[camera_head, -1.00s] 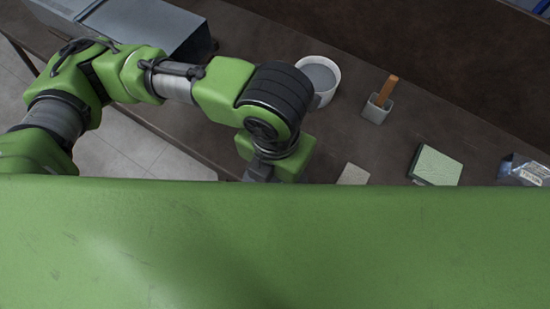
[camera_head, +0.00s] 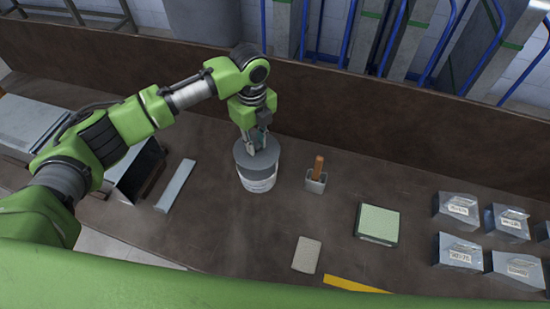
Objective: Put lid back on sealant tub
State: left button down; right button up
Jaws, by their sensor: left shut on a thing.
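The sealant tub (camera_head: 258,182) is a white, round bucket with a label, standing on the brown bench. The grey lid (camera_head: 247,157) lies over its top and hides the sealant; I cannot tell whether it is seated all round. My left gripper (camera_head: 257,146) reaches down from above, its fingers shut on the lid near the lid's middle. The handle between the fingers is mostly hidden. My right gripper is not in view.
Right of the tub stands a small grey holder (camera_head: 316,186) with a wooden-handled tool (camera_head: 318,167). A metal duct (camera_head: 135,172) and grey strip (camera_head: 176,186) lie left.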

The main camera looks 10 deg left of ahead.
pick_arm(q)
jog(key=shift+w+a+f, duration=0.15)
jog(key=shift+w+f, duration=0.05)
jog(key=shift+w, duration=0.05)
notch_tip(320, 180, down, 4)
jog(key=b, duration=0.4)
jog(key=shift+r+b, duration=0.1)
jog(key=shift+b, duration=0.3)
jog(key=shift+f+b, duration=0.3)
jog(key=shift+f, duration=0.8)
jog(key=shift+r+p, duration=0.1)
jog(key=shift+p, duration=0.7)
jog(key=shift+s+f+p, duration=0.1)
jog(key=shift+f+p, duration=0.15)
jog(key=shift+p, duration=0.1)
dwell(0.7)
jog(key=shift+p, duration=0.35)
dwell(0.4)
jog(key=c, duration=1.8)
grip_release()
